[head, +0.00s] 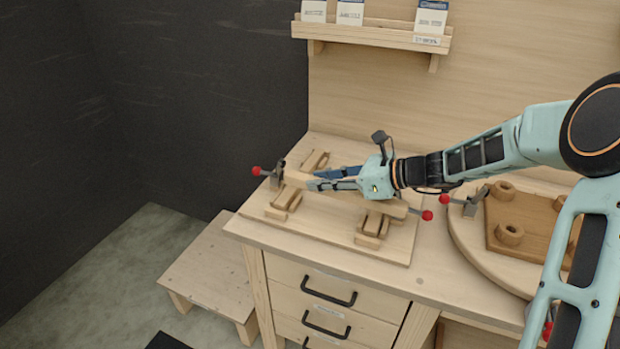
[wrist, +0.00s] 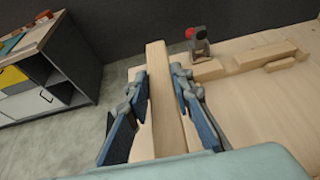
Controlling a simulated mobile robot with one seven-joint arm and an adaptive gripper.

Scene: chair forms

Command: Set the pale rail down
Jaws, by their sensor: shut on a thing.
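The pale rail (wrist: 160,85) is a long, straight, light wooden bar. In the wrist view it runs lengthwise between the blue-padded fingers of my gripper (wrist: 158,100), and its far end reaches past the fingertips. In the head view my gripper (head: 318,179) is low over the wooden fixture board and shut on the rail (head: 393,208), whose middle is partly hidden by the gripper. Slotted wooden blocks (head: 283,203) and (head: 371,229) stand on the board's near side. I cannot tell whether the rail touches them.
Red-knobbed clamps (head: 277,174) stand at the board's ends. At right, a round turntable (head: 475,250) carries a brown wooden plate (head: 520,232) with ring-shaped pegs. A card shelf (head: 375,37) hangs on the back wall. A low wooden step (head: 210,275) stands left of the drawers.

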